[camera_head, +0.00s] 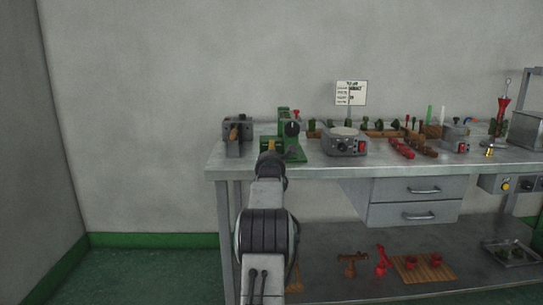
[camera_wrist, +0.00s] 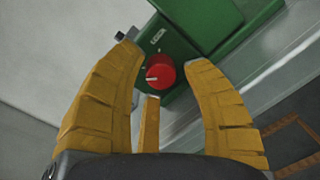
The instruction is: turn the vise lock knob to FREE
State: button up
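The red knob (camera_wrist: 160,72) with a white pointer mark sits on a green body (camera_wrist: 178,50) in the wrist view. The pointer is toward the left of the knob. My gripper (camera_wrist: 165,62) is open, with its yellow fingers spread on the left and right and a third finger below; the knob appears between the fingertips, and I cannot tell whether any finger touches it. In the head view my gripper (camera_head: 270,145) is in front of the green device (camera_head: 283,128) on the bench, and the knob is not clearly seen there.
A grey device (camera_head: 237,138) with a brown handle stands left of the green one. A grey box with a round plate (camera_head: 345,140) stands to the right. Red and brown pieces (camera_head: 402,148) lie farther right on the bench (camera_head: 300,172). A sign (camera_head: 351,92) stands behind.

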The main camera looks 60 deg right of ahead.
jog(key=shift+o, duration=0.6)
jog(key=shift+s, duration=0.1)
jog(key=shift+s+a, duration=0.1)
jog(key=shift+a, duration=0.1)
jog(key=v, duration=1.1)
jog(key=shift+a, duration=0.2)
